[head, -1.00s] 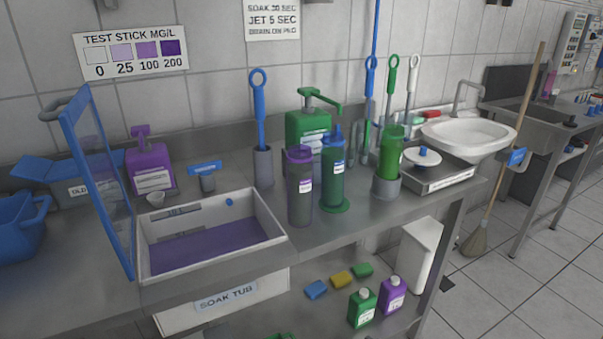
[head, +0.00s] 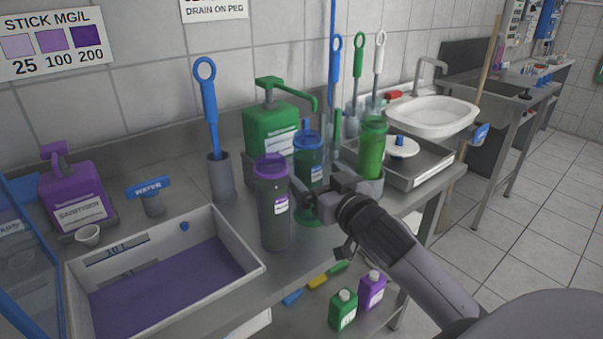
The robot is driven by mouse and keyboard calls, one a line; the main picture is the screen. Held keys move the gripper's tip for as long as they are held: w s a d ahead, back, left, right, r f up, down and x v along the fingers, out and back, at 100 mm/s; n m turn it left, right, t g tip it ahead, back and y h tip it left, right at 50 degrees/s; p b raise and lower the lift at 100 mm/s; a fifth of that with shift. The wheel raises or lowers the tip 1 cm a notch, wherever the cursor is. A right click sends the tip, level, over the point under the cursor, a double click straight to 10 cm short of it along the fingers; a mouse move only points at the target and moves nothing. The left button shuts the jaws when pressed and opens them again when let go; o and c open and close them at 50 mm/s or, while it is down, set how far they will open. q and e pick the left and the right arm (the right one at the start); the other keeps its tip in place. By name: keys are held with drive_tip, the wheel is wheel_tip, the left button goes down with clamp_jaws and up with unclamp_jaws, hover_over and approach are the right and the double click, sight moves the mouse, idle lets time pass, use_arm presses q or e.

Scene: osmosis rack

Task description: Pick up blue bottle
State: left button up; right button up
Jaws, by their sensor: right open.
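The bottle with the blue lid (head: 309,163) stands upright on the bench, behind and to the right of a grey bottle with a purple lid (head: 273,210). A green round base (head: 312,221) shows at its foot. My right gripper (head: 305,203) comes in from the lower right and is open. Its fingers overlap the lower part of the blue-lidded bottle in the picture and reach close to the purple-lidded bottle. I cannot tell whether they touch either one. The middle and lower bottle is partly hidden by the gripper. My left gripper is out of view.
A green pump bottle (head: 270,130) stands behind. A green bottle (head: 372,148) stands in a grey holder on the right. A white soak tub (head: 255,262) with purple liquid is at front left. A blue-handled tool (head: 208,105) stands in a grey cup. A sink (head: 432,113) lies farther right.

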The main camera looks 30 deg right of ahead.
drive_tip(key=shift+w+d+f+p, duration=0.1)
drive_tip(key=shift+w+d+p, duration=0.1)
drive_tip(key=shift+w, duration=0.9)
drive_tip(key=shift+w+d+f+p, duration=0.1)
drive_tip(key=shift+w+d, duration=0.05)
drive_tip(key=shift+w, duration=1)
drive_tip(key=shift+w+d+f+p, duration=0.1)
drive_tip(key=shift+w+d+p, duration=0.1)
drive_tip(key=shift+w, duration=0.9)
drive_tip(key=c, duration=1)
